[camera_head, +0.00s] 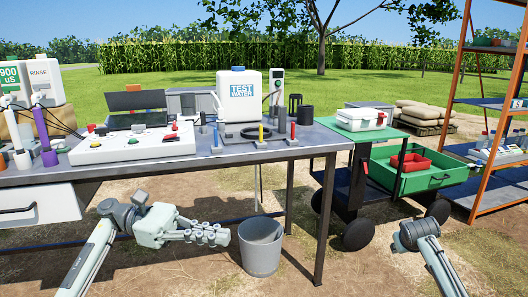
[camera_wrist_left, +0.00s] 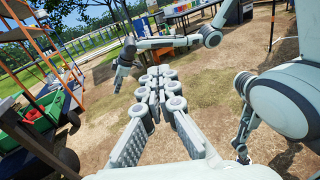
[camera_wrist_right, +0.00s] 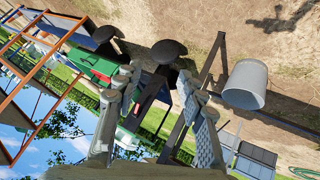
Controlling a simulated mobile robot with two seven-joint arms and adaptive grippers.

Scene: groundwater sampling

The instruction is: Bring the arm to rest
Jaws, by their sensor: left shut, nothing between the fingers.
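My left gripper (camera_head: 208,234) is in front of the table's front edge, below the tabletop and left of the grey bucket. It is shut and empty; its fingertips meet in the left wrist view (camera_wrist_left: 160,85). My right gripper shows in the right wrist view (camera_wrist_right: 157,85), with its two fingers spread apart and nothing between them. In the head view only part of my right arm (camera_head: 420,240) shows at the lower right, in front of the green cart, and its gripper cannot be made out there.
A grey bucket (camera_head: 261,247) stands on the ground by the table (camera_head: 230,158). The table holds a control panel (camera_head: 130,143) and a TEST WATER jug (camera_head: 239,95). A wheeled cart with a green tray (camera_head: 430,180) and an orange-framed shelf (camera_head: 500,102) stand right. Bare ground lies in front.

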